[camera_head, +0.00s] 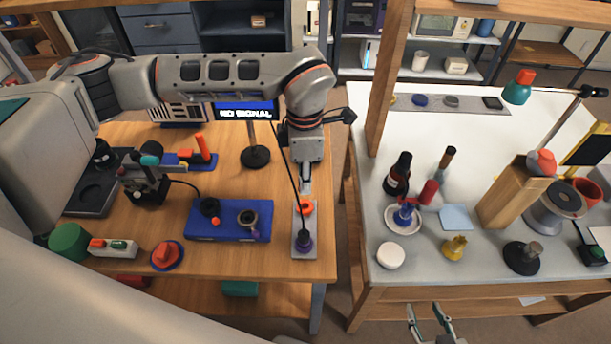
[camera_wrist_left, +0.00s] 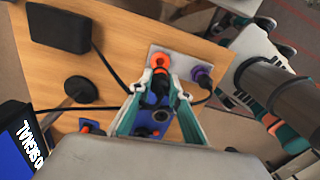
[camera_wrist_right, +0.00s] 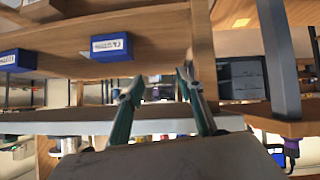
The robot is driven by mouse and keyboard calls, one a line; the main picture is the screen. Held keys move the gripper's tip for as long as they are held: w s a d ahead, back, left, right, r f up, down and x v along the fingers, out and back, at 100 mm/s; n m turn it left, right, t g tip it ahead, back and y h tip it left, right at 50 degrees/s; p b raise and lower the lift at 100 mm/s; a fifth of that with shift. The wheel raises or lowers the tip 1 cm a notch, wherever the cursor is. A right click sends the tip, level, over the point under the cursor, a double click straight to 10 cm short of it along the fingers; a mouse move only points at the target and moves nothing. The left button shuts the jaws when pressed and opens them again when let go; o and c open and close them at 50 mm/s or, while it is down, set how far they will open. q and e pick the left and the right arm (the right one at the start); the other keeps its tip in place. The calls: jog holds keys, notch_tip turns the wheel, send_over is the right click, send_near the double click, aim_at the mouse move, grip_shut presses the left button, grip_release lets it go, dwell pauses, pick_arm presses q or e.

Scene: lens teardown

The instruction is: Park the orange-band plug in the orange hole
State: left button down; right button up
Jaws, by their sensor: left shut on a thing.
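The grey plate (camera_head: 297,250) lies near the right edge of the wooden table, with an orange hole ring (camera_head: 306,207) and a purple one (camera_head: 304,241). My left gripper (camera_head: 305,188) points down just above the orange ring. In the left wrist view, my left gripper (camera_wrist_left: 160,82) is shut on a dark plug (camera_wrist_left: 159,90), its tip over the orange (camera_wrist_left: 158,62). I cannot separate the plug's band from the ring, nor tell whether the plug is in the hole. A dark plug stands at the purple ring (camera_wrist_left: 202,75). My right gripper (camera_head: 430,312) is open and empty.
A blue block (camera_head: 228,234) with two round fittings lies left of the plate. A dark cable (camera_head: 291,178) rises from the purple plug past my left gripper. A display stand (camera_head: 255,157) is behind. The white-topped bench (camera_head: 368,240) stands across a gap.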

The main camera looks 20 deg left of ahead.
pick_arm(q)
jog(key=shift+f+b, duration=0.3)
jog(key=shift+f, duration=0.45)
jog(key=shift+f+b, duration=0.45)
jog(key=shift+f, duration=0.35)
jog(key=shift+f+b, duration=0.5)
jog(key=shift+f, duration=0.55)
pick_arm(e)
jog(key=shift+w+a+f, duration=0.1)
jog(key=shift+a+f, duration=0.05)
jog(key=shift+f, duration=0.45)
jog(key=shift+a+f, duration=0.1)
jog(key=shift+f, duration=0.5)
jog(key=shift+w+r, duration=0.1)
jog(key=shift+r, duration=0.05)
pick_arm(q)
jog(key=shift+f+b, duration=0.4)
jog(key=shift+b, duration=0.05)
pick_arm(e)
jog(key=shift+f, duration=0.45)
pick_arm(q)
jog(key=shift+f, duration=0.25)
jog(key=shift+f+b, duration=0.2)
jog(key=shift+b, duration=0.1)
pick_arm(e)
jog(key=shift+f, duration=0.3)
